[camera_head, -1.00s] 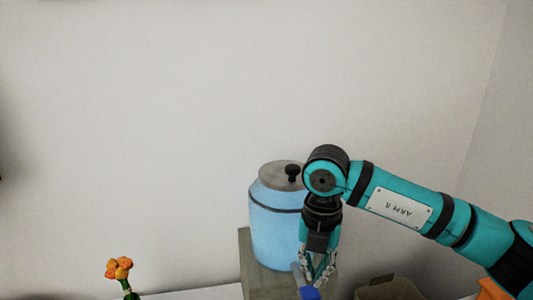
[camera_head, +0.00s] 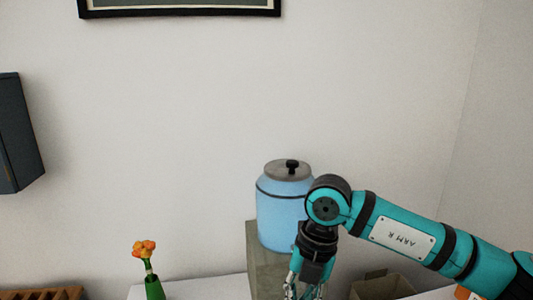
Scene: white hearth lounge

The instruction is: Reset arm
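My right arm comes in from the right, and its gripper (camera_head: 305,287) points down at the bottom edge of the head view. Its fingertips are cut off by the edge, so I cannot see whether they are open or shut or hold anything. The gripper is in front of a grey-brown block (camera_head: 262,277), below and to the right of a light blue lidded jar (camera_head: 280,217) standing on it. My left gripper is not in view.
An orange-flowered green vase (camera_head: 152,284) stands on a white surface (camera_head: 205,288) at lower left. An open brown box (camera_head: 384,288) is right of my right gripper. A dark wall box (camera_head: 18,135) and a picture frame (camera_head: 180,12) hang on the wall.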

